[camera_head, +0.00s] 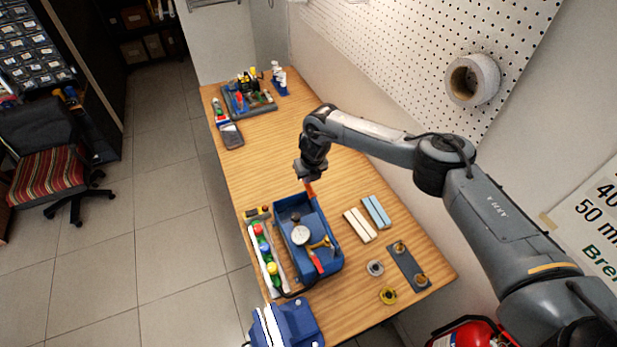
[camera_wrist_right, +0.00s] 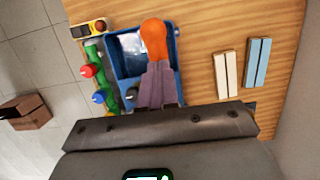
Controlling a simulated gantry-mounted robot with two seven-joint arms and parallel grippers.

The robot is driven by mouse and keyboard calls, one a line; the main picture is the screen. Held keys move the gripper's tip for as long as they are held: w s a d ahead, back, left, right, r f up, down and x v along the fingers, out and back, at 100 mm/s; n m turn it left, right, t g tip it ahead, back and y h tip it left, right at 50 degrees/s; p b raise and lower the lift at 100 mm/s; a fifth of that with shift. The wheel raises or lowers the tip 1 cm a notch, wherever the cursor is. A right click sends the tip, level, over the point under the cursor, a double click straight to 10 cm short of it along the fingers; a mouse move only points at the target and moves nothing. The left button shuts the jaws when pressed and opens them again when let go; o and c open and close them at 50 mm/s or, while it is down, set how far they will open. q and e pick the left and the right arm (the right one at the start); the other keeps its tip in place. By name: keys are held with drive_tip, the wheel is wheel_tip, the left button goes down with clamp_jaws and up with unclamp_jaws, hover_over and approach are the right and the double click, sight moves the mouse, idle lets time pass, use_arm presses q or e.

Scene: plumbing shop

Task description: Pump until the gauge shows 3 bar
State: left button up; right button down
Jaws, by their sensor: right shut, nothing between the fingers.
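A blue test pump (camera_head: 334,262) stands on the wooden bench, with an open tank. Its round white gauge (camera_head: 301,235) faces up; the reading is too small to tell. The pump's orange-red handle (camera_head: 311,190) rises at the tank's far end, and its rounded end (camera_wrist_right: 153,40) shows in the right wrist view. My right gripper (camera_head: 309,175) is shut and empty, right at the handle's top; I cannot tell whether they touch. In the right wrist view its fingers (camera_wrist_right: 156,78) point toward the handle. The left gripper is not in view.
A white tray (camera_head: 262,262) with coloured valves lies left of the pump. Cream (camera_head: 360,225) and blue (camera_head: 377,212) bars and a dark plate (camera_head: 408,266) with brass fittings lie right. A blue striped block (camera_head: 287,325) stands at the near edge.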

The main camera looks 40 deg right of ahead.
sight(307, 187)
drive_tip(key=b+x, duration=0.4)
drive_tip(key=x, duration=0.1)
drive_tip(key=s+b+x, duration=0.1)
drive_tip(key=b+x, duration=0.1)
drive_tip(key=shift+w+a+f, duration=0.1)
drive_tip(key=shift+f, duration=0.3)
drive_tip(key=shift+r+p, duration=0.4)
drive_tip(key=shift+r, duration=0.1)
drive_tip(key=p+v, duration=0.7)
drive_tip(key=w+p+v, duration=0.1)
drive_tip(key=p+v, duration=0.3)
drive_tip(key=shift+r, duration=0.25)
drive_tip(key=shift+s, duration=0.1)
drive_tip(key=shift+f, duration=0.15)
